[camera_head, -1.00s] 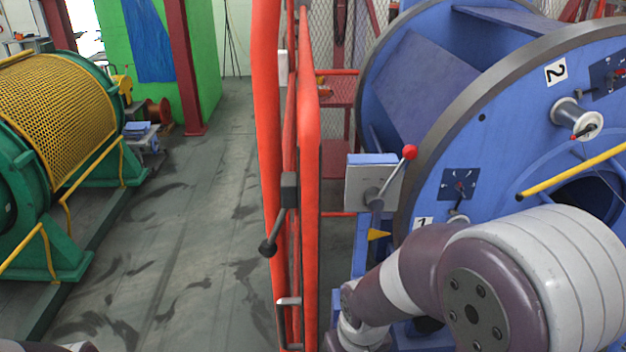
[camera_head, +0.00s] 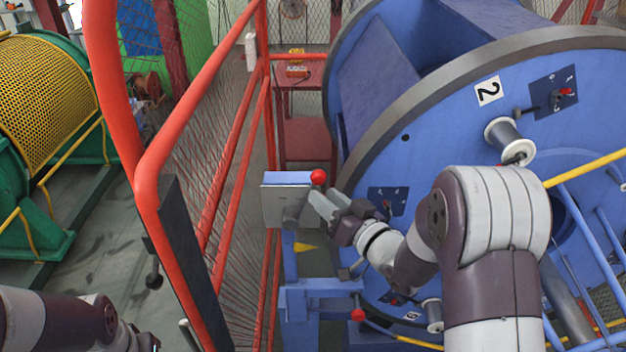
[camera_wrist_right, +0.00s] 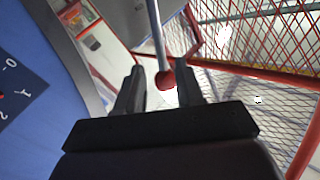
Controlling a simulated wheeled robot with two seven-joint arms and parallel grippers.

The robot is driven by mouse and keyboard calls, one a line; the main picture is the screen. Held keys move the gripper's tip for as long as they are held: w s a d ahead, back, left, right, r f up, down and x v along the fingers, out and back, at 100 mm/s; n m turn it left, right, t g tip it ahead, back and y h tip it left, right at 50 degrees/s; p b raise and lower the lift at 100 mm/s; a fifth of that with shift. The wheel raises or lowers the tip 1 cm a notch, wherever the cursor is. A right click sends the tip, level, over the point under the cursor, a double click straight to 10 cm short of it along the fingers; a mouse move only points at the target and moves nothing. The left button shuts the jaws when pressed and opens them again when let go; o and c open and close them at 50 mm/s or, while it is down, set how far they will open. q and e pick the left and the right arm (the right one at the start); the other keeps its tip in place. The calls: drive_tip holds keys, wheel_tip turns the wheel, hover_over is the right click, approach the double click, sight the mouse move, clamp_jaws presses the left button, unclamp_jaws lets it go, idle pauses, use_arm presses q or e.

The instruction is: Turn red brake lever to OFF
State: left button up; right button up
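The red brake lever's ball knob (camera_head: 318,177) stands at the upper right of a grey-blue box (camera_head: 287,207) beside the blue drum (camera_head: 440,100). A yellow pointer (camera_head: 305,247) shows below the box. My right gripper (camera_head: 318,200) is at the lever, just below the knob. In the right wrist view its two fingers (camera_wrist_right: 160,85) are apart, with the red knob (camera_wrist_right: 165,80) and the end of its grey rod in the gap near the fingertips. Contact cannot be told. My left arm shows at the lower left; its fingers are not visible.
A red mesh guard frame (camera_head: 148,180) stands left of the box. The drum's yellow bar (camera_head: 585,166) and another red-knobbed lever (camera_head: 358,315) are near my right arm. A green machine with a yellow mesh cover (camera_head: 40,100) stands at far left.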

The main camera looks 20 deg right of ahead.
sight(312, 187)
drive_tip(key=x, duration=0.2)
drive_tip(key=p+x, duration=0.1)
drive_tip(key=x, duration=0.1)
drive_tip(key=shift+w+a+r, duration=0.1)
drive_tip(key=shift+w+a, duration=0.15)
drive_tip(key=shift+a, duration=0.1)
drive_tip(key=shift+w, duration=0.25)
drive_tip(key=shift+d, duration=0.1)
clamp_jaws()
